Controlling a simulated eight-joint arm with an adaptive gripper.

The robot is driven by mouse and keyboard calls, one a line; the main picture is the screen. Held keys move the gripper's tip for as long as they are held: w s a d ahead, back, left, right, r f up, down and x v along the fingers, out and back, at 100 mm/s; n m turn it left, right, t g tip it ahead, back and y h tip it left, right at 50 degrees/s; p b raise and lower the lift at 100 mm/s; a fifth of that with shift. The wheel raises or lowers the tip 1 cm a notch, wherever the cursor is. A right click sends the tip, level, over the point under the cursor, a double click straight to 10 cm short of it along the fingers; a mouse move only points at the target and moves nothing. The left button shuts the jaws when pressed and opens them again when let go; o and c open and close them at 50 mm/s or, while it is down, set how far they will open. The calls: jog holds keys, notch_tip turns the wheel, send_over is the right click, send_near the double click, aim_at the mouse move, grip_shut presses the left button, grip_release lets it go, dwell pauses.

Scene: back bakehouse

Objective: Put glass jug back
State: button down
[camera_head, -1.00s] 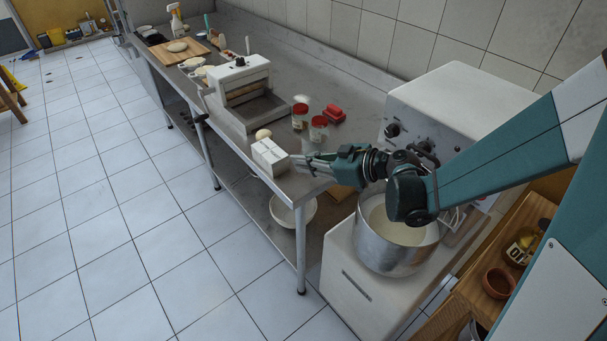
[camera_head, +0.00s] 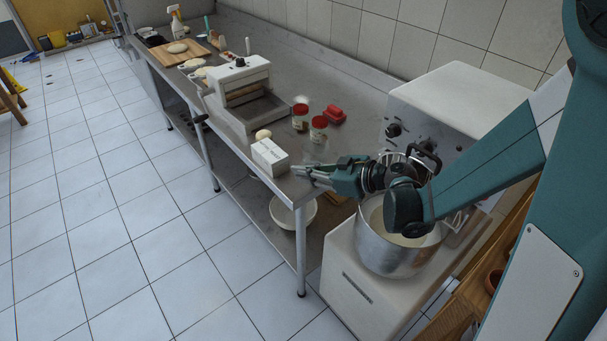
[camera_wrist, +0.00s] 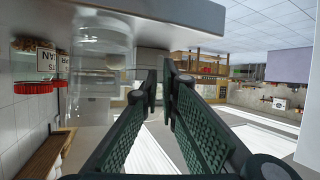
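A clear glass shape, which looks like the glass jug (camera_wrist: 103,40), shows upside down at the upper left of the wrist view, against the metal worktop (camera_wrist: 190,10). I cannot make out the jug clearly in the head view. My gripper (camera_head: 299,170) is at the near right corner of the worktop, close to the white box, with its fingers pointing left. In the wrist view its two green-padded fingers (camera_wrist: 161,84) stand apart with nothing between them. The jug is to the left of the fingers there, not held.
Two red-lidded jars (camera_head: 319,128) and a red item (camera_head: 335,112) stand behind my gripper. A white box (camera_head: 270,156) is at the front edge, with a dough roller machine (camera_head: 240,92) further left. A mixing bowl (camera_head: 390,252) stands on the white machine below my arm.

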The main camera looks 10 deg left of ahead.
jog(key=shift+f, duration=0.15)
jog(key=c, duration=3.1)
grip_release()
jog(key=o, duration=0.5)
jog(key=shift+r, duration=0.2)
jog(key=shift+p+v, duration=1.15)
jog(key=shift+v, duration=4.85)
jog(key=shift+d, duration=0.1)
